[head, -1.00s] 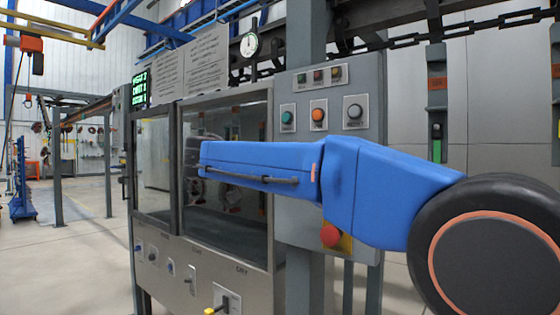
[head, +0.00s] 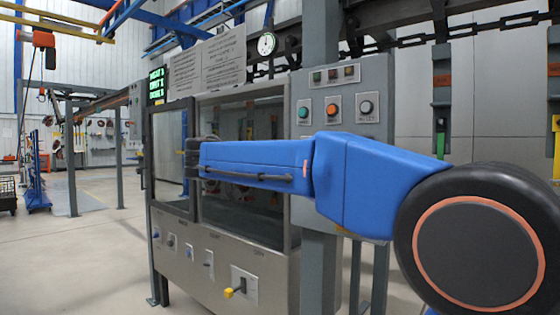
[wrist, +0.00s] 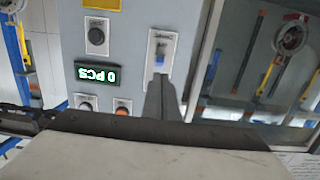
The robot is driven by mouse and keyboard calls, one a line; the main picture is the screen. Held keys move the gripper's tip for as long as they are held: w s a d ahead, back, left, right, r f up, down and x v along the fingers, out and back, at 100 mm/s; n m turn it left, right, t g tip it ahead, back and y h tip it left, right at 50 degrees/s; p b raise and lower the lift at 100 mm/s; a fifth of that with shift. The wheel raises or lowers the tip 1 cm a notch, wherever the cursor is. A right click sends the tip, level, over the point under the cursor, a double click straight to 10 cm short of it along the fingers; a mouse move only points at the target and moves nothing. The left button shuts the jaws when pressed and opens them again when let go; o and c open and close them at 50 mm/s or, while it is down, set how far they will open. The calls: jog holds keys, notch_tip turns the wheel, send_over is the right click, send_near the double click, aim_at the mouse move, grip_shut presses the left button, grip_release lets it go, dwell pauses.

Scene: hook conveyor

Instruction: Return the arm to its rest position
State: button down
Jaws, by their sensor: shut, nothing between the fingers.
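My blue arm stretches leftward across the head view, in front of a grey cabinet with glass windows. My gripper (wrist: 164,84) shows in the wrist view as grey fingers closed together with nothing between them. In the head view its end (head: 191,152) is small and dark, in front of the cabinet's window frame. In the wrist view the fingers point at a grey control panel (wrist: 130,55), just below a blue switch (wrist: 159,61) in the picture. I cannot tell whether they touch the panel.
The cabinet's lower front carries a yellow-tipped lever (head: 233,292) and switches. A button box (head: 343,100) stands behind my arm. The wrist view shows a green display (wrist: 97,75) and a window with parts behind it. Open floor (head: 70,265) lies at left.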

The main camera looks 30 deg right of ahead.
jog(key=shift+s+a+f, duration=0.1)
jog(key=shift+s+a, duration=0.1)
jog(key=shift+a, duration=0.3)
